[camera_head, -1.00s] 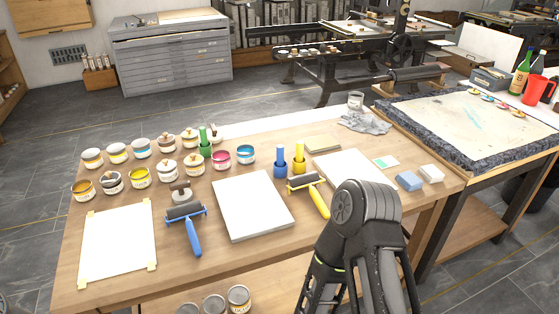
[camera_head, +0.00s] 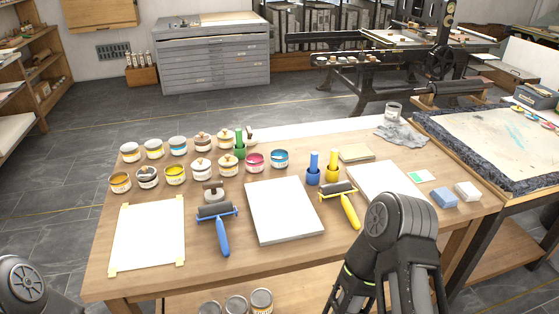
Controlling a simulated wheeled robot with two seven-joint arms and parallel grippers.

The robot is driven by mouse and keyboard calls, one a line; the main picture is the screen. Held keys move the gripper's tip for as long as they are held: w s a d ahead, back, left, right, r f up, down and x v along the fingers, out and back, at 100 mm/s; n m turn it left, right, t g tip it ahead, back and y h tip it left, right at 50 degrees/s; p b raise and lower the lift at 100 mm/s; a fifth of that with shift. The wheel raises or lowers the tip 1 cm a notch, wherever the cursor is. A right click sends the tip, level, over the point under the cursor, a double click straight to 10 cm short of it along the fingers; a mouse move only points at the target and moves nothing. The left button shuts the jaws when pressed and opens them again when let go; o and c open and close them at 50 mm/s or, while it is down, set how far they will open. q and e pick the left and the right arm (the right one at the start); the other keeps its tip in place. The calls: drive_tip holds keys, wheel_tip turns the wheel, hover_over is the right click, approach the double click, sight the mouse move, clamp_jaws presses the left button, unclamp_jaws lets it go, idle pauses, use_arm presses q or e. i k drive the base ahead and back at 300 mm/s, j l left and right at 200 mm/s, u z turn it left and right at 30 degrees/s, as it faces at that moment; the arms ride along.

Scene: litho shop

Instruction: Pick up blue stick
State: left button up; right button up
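The blue stick (camera_head: 313,160) stands upright in a round blue holder (camera_head: 313,178) on the wooden table, right of the white slab. A yellow stick (camera_head: 333,160) stands in a yellow holder close beside it on the right. A green stick (camera_head: 239,139) stands farther left among the jars. A bent part of my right arm rises at the bottom right, and a rounded part of my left arm shows at the bottom left corner. Both grippers are out of view. Nothing touches the blue stick except its holder.
Several ink jars (camera_head: 175,175) fill the table's back left. A blue-handled roller (camera_head: 222,235) and white slab (camera_head: 284,210) lie in front. A yellow-handled roller (camera_head: 350,211) lies just in front of the holders. A stone-topped table (camera_head: 500,140) adjoins at right.

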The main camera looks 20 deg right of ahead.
sight(313, 155)
drive_tip(key=u, duration=1.1)
drive_tip(key=k+l+u, duration=0.1)
drive_tip(key=u, duration=0.15)
drive_tip(key=k+l, duration=0.15)
drive_tip(key=l, duration=0.2)
drive_tip(key=k+l, duration=0.35)
drive_tip(key=l, duration=0.3)
drive_tip(key=k+l, duration=0.2)
drive_tip(key=l, duration=0.15)
